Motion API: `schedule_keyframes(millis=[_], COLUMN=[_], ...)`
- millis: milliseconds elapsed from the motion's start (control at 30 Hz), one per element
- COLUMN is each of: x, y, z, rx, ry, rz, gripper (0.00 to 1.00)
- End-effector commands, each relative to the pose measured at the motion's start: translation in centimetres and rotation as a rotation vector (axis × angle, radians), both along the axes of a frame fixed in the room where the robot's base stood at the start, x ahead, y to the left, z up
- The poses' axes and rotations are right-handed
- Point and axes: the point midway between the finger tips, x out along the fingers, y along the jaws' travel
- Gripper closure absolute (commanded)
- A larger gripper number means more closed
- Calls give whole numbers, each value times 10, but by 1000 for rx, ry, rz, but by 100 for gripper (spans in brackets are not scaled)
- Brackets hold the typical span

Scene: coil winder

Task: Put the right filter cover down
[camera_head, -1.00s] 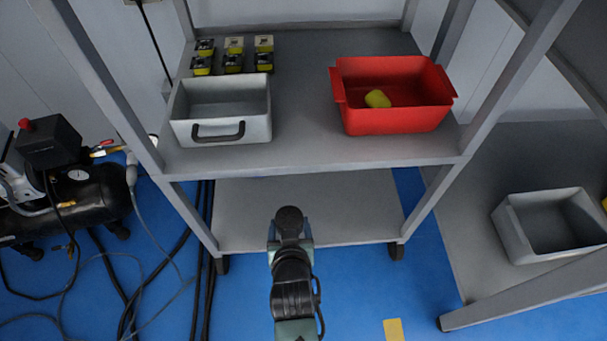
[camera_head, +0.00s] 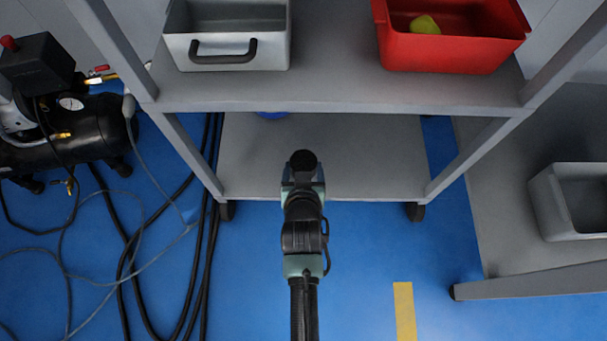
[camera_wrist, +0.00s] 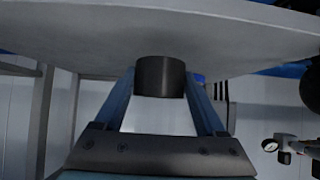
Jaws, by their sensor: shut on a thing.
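A dark, short cylinder, apparently the filter cover (camera_wrist: 160,76), sits between the two blue-grey fingers of my gripper (camera_wrist: 158,88) in the wrist view. My gripper is shut on it. In the head view, the dark round filter cover (camera_head: 303,160) shows at the far end of my arm, in front of or over the front part of the lower shelf (camera_head: 370,160). The cover looks upright. The wrist view seems turned upside down, with the grey shelf (camera_wrist: 90,30) along the top. I cannot tell whether the cover touches the shelf.
Above, the upper shelf (camera_head: 340,92) holds a grey bin (camera_head: 225,52) and a red bin (camera_head: 450,52) with a yellow thing inside. A blue thing (camera_head: 272,114) lies far back on the lower shelf. A compressor (camera_head: 70,130) stands left, another grey bin (camera_head: 590,205) right.

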Motion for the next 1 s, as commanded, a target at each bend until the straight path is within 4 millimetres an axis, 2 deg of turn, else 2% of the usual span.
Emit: schedule_keyframes(millis=[33, 167, 567, 600, 733, 1000], x=[0, 0, 0, 0, 0, 0], y=[0, 0, 0, 0, 0, 0], z=[-12, -28, -30, -30, -30, -28], rx=[0, 0, 0, 0, 0, 0], ry=[1, 1, 2, 2, 1, 1], rz=[0, 0, 0, 0, 0, 0], gripper=[87, 87, 87, 25, 2, 0])
